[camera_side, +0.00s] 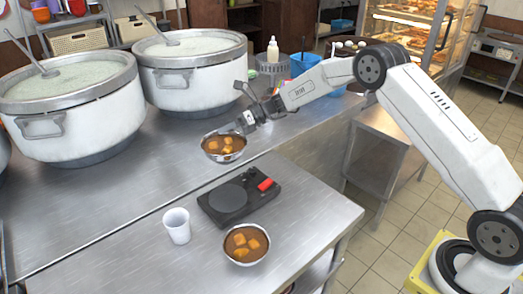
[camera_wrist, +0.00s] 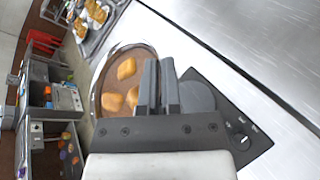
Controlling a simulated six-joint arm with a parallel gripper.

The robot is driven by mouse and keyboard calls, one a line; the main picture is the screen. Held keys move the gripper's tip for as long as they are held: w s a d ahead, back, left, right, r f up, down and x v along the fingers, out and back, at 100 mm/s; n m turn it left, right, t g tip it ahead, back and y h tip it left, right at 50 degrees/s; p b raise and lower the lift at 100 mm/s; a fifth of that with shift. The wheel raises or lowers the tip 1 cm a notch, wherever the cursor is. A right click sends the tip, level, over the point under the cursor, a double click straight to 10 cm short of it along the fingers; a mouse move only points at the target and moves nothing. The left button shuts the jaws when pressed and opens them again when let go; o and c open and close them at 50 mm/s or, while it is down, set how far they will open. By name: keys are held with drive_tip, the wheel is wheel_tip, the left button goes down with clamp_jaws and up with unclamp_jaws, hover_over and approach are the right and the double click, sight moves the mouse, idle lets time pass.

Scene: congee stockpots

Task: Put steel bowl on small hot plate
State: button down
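A steel bowl (camera_side: 211,156) with brown liquid and orange chunks hangs from my gripper (camera_side: 243,123); it also shows in the wrist view (camera_wrist: 104,72). In the wrist view my gripper (camera_wrist: 160,68) has its two fingers close together over the bowl's near rim, which they partly hide. The bowl looks level and raised, behind the small hot plate in the side view. The small black hot plate (camera_side: 228,199) has a round plate and a red part at its right end. It shows partly behind the fingers in the wrist view (camera_wrist: 198,94).
A second, similar steel bowl (camera_side: 246,260) stands on the steel table in front of the hot plate. A white cup (camera_side: 177,227) stands to its left. Large stockpots (camera_side: 196,79) fill the back left. The table's right part is clear.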

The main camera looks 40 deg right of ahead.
drive_tip(key=shift+w+a+r, duration=0.15)
drive_tip(key=shift+a+r, duration=0.05)
drive_tip(key=shift+f, duration=0.15)
drive_tip(key=shift+f, duration=6.95)
drive_tip(key=shift+f, duration=0.4)
drive_tip(key=c, duration=0.7)
unclamp_jaws()
drive_tip(key=shift+c, duration=0.2)
drive_tip(key=shift+f, duration=0.1)
drive_tip(key=shift+c, duration=1.4)
